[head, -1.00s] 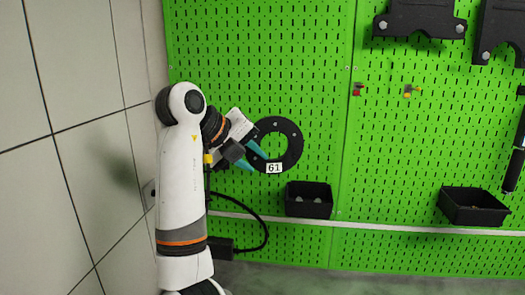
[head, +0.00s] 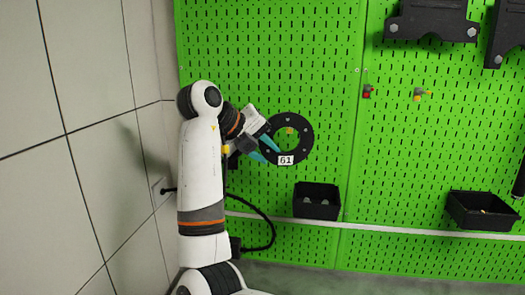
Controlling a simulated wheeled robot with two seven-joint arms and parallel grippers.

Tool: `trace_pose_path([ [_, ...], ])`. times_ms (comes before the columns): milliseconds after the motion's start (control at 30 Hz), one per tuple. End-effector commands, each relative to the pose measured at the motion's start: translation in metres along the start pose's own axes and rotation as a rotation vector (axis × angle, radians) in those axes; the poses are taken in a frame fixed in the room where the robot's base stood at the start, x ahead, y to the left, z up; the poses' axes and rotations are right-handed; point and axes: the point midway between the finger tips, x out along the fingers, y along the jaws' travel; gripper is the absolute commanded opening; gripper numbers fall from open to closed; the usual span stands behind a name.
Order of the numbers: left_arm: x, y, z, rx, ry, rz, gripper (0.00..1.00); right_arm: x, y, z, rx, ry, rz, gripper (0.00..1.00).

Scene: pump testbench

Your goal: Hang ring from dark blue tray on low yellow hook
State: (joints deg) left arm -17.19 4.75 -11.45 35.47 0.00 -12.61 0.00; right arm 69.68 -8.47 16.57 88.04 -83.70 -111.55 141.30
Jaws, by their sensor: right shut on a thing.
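My right gripper (head: 268,148), with teal fingers, is shut on the left edge of a black ring (head: 303,146). The ring carries a white "61" label and several bolt dots, and faces me in front of the green pegboard. A low yellow hook (head: 290,130) shows through the upper part of the ring's hole. I cannot tell whether the ring is around the hook or only in front of it. Another yellow hook (head: 418,95) sits higher to the right. No tray is clearly dark blue. My left gripper is not in view.
A red hook (head: 368,91) is up and right of the ring. Two dark trays, one below the ring (head: 316,215) and one at the right (head: 480,224), hang on the board. Black brackets (head: 432,18) hang at the top right. A tiled wall (head: 85,130) stands close on the left.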

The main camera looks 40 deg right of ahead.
Motion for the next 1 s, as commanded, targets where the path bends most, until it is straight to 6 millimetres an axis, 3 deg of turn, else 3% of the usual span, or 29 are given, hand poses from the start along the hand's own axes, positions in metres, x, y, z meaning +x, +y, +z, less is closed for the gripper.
trace_pose_path([
  [600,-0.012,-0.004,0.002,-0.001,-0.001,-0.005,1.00,0.022,0.007,-0.029,0.002,0.001,0.003,0.00],
  [1000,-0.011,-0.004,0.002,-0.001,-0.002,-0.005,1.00,0.036,0.002,-0.037,0.001,0.002,0.001,0.00],
])
